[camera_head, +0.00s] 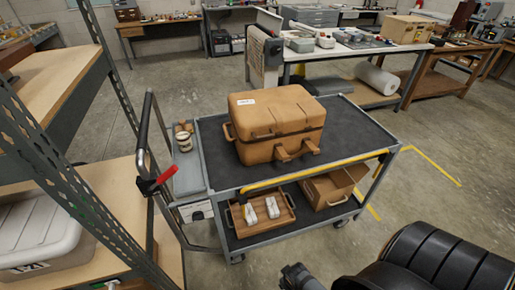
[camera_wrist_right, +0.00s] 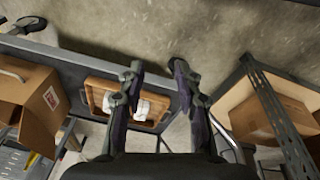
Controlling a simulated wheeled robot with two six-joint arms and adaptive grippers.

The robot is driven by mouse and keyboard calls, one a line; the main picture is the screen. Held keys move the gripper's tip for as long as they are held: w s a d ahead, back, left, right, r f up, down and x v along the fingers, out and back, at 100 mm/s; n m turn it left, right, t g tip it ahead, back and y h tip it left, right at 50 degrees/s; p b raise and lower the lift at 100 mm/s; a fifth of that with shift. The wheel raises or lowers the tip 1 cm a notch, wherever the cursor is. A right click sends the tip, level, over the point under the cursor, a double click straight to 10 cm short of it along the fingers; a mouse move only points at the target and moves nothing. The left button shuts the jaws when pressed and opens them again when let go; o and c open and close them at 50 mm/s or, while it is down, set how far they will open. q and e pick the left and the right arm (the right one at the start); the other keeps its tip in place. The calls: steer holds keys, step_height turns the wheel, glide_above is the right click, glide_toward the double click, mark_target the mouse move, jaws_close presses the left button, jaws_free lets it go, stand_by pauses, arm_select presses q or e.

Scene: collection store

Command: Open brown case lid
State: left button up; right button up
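The brown case (camera_head: 276,118) stands on the dark top of a grey cart (camera_head: 362,135). Its lid is closed, with a white label on top and two latches and a handle along the front side. My right gripper (camera_wrist_right: 156,70) is open and empty in the right wrist view, with its two fingers apart over the cart's lower area. The case does not show in that view. In the head view a dark part of my right arm shows at the bottom, in front of the cart and well away from the case. My left gripper is not in view.
The cart's lower shelf holds a wooden tray (camera_head: 262,215) with white items and a cardboard box (camera_head: 333,186). A shelf rack (camera_head: 57,170) with a grey bin (camera_head: 40,238) stands close on the left.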

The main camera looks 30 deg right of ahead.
steer(key=w+a+r+n+t+p, duration=0.15)
steer(key=w+r, duration=0.25)
steer(key=r, duration=0.6)
steer(key=w+r+n+t+y+p, duration=0.15)
steer(key=w+r, duration=0.25)
steer(key=r, duration=0.6)
steer(key=w+a+r+n+t+h+p, duration=0.15)
steer(key=w+r, duration=0.35)
steer(key=r, duration=0.5)
steer(key=w+d+r+n+t+y, duration=0.3)
steer(key=w+d+r+n+t, duration=0.15)
steer(key=w+n+t, duration=0.35)
steer(key=w+d+r+n+t, duration=0.1)
steer(key=d+r+n+t, duration=0.4)
steer(key=d+r+n, duration=0.4)
steer(key=w+m+b, duration=0.1)
steer(key=w+b, duration=0.3)
steer(key=w, duration=0.6)
steer(key=shift+w+a+r+m+y, duration=0.15)
steer(key=shift+w+r+m+y, duration=0.1)
steer(key=shift+r+m+y, duration=0.15)
steer(key=shift+c, duration=0.2)
jaws_close()
